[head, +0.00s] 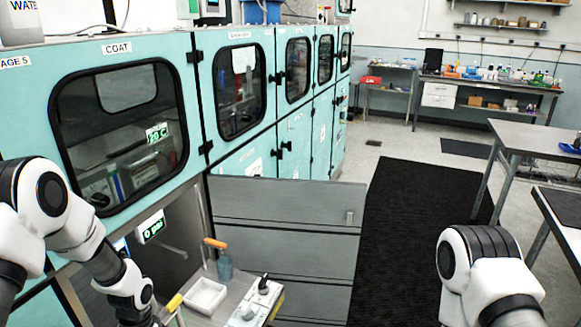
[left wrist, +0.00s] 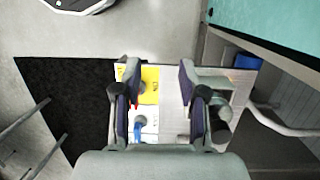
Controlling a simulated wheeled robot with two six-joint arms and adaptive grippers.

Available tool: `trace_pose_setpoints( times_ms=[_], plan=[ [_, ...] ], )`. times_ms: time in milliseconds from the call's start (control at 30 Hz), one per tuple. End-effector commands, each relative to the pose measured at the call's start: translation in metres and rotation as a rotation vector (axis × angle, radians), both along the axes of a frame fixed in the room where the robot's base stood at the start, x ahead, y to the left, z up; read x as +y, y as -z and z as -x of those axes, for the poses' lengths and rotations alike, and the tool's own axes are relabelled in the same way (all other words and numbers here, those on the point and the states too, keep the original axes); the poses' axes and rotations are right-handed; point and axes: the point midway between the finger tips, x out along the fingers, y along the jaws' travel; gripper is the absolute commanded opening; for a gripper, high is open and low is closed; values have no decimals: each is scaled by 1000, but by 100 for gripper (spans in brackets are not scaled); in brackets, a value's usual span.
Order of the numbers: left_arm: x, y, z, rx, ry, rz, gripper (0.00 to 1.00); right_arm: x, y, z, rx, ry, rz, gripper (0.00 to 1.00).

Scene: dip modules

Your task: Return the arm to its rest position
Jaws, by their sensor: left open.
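My left arm (head: 70,225) comes in from the left in the head view, bent down in front of the teal cabinets. Its gripper is not clearly visible there, at the bottom edge. In the left wrist view my left gripper (left wrist: 158,72) is open, with its two fingers apart and nothing visible between them. It is above a pale work surface (left wrist: 172,78) with a yellow-marked item (left wrist: 150,82) on it. My right arm (head: 485,275) shows at the lower right in the head view. Its gripper is out of view.
The teal cabinets (head: 232,90) line the left side. A dark mat (head: 405,230) and open floor lie to the right.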

Motion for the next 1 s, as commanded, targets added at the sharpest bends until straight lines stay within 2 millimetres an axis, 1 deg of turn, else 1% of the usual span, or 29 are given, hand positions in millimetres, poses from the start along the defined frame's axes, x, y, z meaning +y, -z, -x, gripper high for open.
trace_pose_setpoints(
  times_ms=[33, 67, 167, 267, 300, 367, 400, 433, 467, 500, 567, 700, 767, 1000],
  plan=[
    [-5, 13, 17, 37, 5, 3, 42, 0, 1, 0, 1, 0, 0, 40],
    [-8, 20, 27, 57, 7, 4, 42, 0, 1, 0, 1, 0, 0, 40],
    [-21, 46, 65, 114, 0, 14, 42, 0, 3, 0, 1, 0, 0, 40],
    [-38, 75, 116, 167, -25, 23, 42, 0, 5, 0, 1, 0, 0, 40],
    [-46, 87, 142, 183, -46, 27, 42, 0, 5, 0, 1, 0, 0, 40],
    [-60, 104, 190, 197, -100, 25, 42, 0, 7, 0, 1, 0, 0, 40],
    [-68, 111, 223, 184, -154, 15, 42, 0, 8, 0, 1, 0, 0, 40],
    [-72, 112, 239, 157, -199, 5, 42, 0, 8, 0, 1, 0, 0, 40],
    [-74, 112, 248, 120, -241, -6, 42, 0, 8, 0, 1, 0, 0, 40],
    [-75, 108, 251, 58, -292, -19, 42, 0, 7, 0, 1, 0, 0, 40],
    [-73, 103, 244, -41, -359, -32, 42, 0, 7, 0, 1, 0, 0, 40],
    [-69, 103, 216, -201, -442, -33, 42, 0, 7, 1, 1, 0, 0, 40],
    [-69, 103, 213, -217, -449, -31, 42, 0, 7, 1, 1, 0, 0, 40],
    [-69, 103, 213, -217, -449, -31, 42, 0, 7, 1, 1, 0, 0, 40]
  ],
)
